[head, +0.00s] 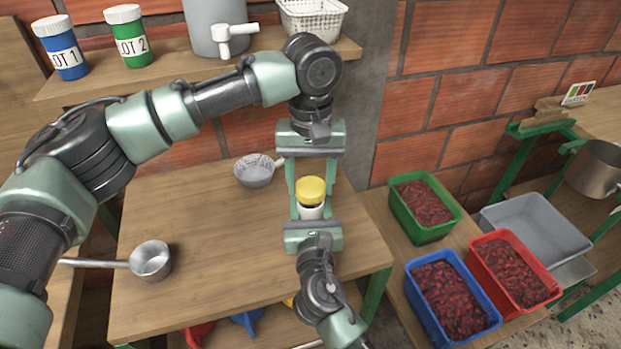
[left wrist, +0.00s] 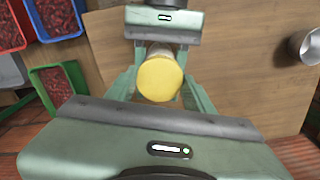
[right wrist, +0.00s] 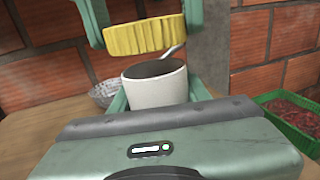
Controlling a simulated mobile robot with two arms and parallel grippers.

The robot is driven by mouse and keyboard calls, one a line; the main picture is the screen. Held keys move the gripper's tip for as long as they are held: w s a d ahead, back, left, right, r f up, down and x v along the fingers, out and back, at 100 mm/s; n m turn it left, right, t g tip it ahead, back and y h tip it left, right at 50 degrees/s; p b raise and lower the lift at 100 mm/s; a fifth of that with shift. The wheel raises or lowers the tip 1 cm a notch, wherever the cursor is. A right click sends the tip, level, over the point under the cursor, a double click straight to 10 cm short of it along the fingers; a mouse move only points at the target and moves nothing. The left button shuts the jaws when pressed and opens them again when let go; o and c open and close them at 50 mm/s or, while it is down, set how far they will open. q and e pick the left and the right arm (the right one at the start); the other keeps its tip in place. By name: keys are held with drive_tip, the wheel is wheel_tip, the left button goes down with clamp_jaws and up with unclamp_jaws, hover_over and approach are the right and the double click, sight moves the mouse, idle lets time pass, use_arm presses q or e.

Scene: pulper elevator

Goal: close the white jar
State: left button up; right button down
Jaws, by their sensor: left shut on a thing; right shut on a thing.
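The white jar (head: 311,212) is upright above the wooden table, and my right gripper (head: 312,217) is shut on it. The yellow ribbed lid (head: 311,190) is in my left gripper (head: 311,184), which is shut on it. In the right wrist view the lid (right wrist: 138,37) hangs over the jar (right wrist: 156,84) with a gap between them, a little to the left. The jar's open mouth shows there. In the left wrist view the lid (left wrist: 159,78) hides most of the jar. Whether the jar touches the table cannot be told.
A strainer (head: 255,171) lies behind the grippers, and a metal pan (head: 151,261) is at the table's left. Green (head: 425,207), blue (head: 452,297) and red (head: 513,271) crates of dark red fruit stand right. A shelf (head: 170,75) holds labelled jars. The table's middle left is clear.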

use_arm(q)
drive_tip(key=shift+f, duration=0.9)
drive_tip(key=shift+f, duration=0.6)
